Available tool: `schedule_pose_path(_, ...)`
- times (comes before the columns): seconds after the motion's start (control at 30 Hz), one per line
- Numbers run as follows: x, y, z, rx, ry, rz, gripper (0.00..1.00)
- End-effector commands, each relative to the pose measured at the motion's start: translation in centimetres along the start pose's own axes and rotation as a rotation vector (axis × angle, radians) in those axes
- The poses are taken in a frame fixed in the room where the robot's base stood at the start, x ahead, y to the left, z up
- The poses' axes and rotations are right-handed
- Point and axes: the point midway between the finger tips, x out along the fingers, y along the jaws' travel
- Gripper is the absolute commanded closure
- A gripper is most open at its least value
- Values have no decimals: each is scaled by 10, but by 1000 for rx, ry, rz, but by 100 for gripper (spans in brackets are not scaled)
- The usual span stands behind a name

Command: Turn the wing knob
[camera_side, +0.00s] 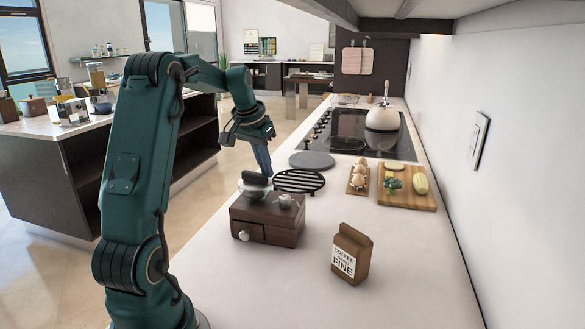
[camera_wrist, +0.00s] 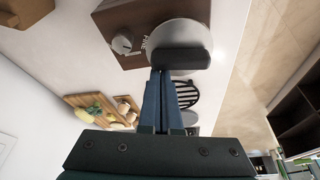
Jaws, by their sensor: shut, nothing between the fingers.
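The wing knob is a black bar (camera_side: 254,179) on a round silver disc (camera_side: 249,192), set on top of a dark brown wooden box (camera_side: 270,228). The bar (camera_wrist: 187,59) and disc (camera_wrist: 180,34) also show in the wrist view. My gripper (camera_side: 267,171) points down with its fingers together and nothing between them. In the side view its tips are at the right end of the bar. In the wrist view the tips (camera_wrist: 162,72) overlap the bar's lower edge near its left end; I cannot tell whether they touch it.
A small metal knob (camera_side: 287,201) stands beside the disc on the box. A coffee bag (camera_side: 351,254) is at the front right. A black grate (camera_side: 300,181), eggs (camera_side: 358,177) and a cutting board (camera_side: 407,198) lie behind, before the cooktop (camera_side: 349,145).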

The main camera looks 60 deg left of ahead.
Motion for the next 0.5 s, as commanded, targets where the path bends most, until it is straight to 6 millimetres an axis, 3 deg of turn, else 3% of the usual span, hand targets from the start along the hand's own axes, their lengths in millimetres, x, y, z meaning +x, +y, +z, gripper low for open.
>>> schedule_pose_path(0.5, -3, 4, 10, 380, -3, 135, 100)
